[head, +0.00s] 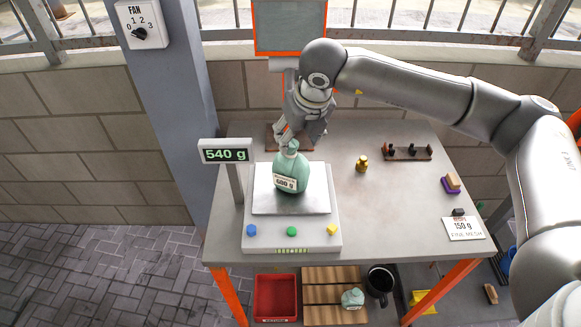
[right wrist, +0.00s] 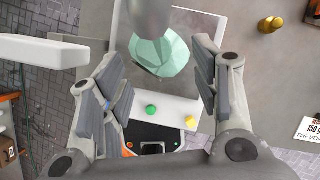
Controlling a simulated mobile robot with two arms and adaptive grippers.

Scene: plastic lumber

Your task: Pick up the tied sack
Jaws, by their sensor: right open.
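The tied sack (head: 291,170) is pale green, with a label that appears to read 600 g. It stands upright on the metal pan of the scale (head: 290,236), whose display (head: 225,154) reads 540 g. My right gripper (head: 303,135) is above the sack's tied neck, its fingers around or just behind the neck. In the right wrist view, the sack (right wrist: 160,55) shows between the two spread fingers of the open gripper (right wrist: 158,85), with visible gaps at both sides. Part of the sack's top is hidden by a dark grey gripper part. My left gripper is not in view.
A brass weight (head: 362,163), a dark rack (head: 407,152), a brush (head: 452,184) and a 150 g card (head: 464,228) are on the table right of the scale. A red bin (head: 276,298) and a smaller green sack (head: 352,298) are below. The table's middle right is mostly clear.

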